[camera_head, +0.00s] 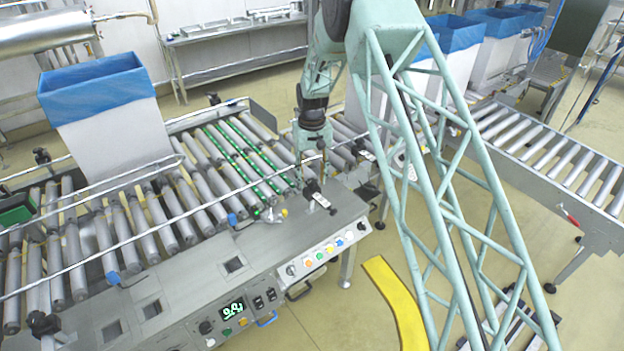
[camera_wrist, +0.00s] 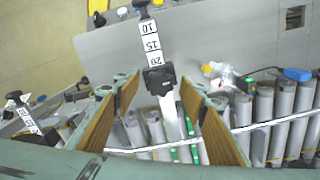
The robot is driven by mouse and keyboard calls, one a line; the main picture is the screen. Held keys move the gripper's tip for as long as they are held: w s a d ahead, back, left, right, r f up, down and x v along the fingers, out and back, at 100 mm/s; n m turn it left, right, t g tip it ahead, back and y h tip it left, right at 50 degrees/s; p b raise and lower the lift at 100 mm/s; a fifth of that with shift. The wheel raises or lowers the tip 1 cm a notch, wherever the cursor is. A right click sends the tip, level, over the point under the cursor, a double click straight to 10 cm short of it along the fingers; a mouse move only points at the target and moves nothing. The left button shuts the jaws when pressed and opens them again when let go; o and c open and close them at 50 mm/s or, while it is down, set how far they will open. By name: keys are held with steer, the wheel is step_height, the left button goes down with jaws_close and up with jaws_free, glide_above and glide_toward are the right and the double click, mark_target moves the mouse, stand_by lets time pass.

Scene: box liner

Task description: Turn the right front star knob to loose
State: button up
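A black star knob (camera_wrist: 160,80) sits on a white scale strip (camera_wrist: 150,42) marked 10, 15 and 20 in the wrist view. In the head view, the black knob (camera_head: 312,187) is at the right front end of the roller bed. My gripper (camera_wrist: 158,84) is open, with one tan-padded finger on each side of the knob in the wrist view. A gap shows on both sides, and I see no contact. In the head view my gripper (camera_head: 313,162) points down just above the knob. The wrist view does not show how far the fingertips are above it.
A thin rail (camera_head: 150,236) crosses above the rollers. A second scale strip (camera_wrist: 28,120) lies left in the wrist view.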

steer(key=c, duration=0.9)
steer(key=shift+o, duration=0.2)
steer(key=shift+n, duration=1.8)
steer(key=n, duration=0.3)
steer(key=shift+n, duration=0.4)
steer(key=n, duration=0.6)
steer(key=shift+w+n, duration=0.1)
steer(key=shift+n, duration=0.2)
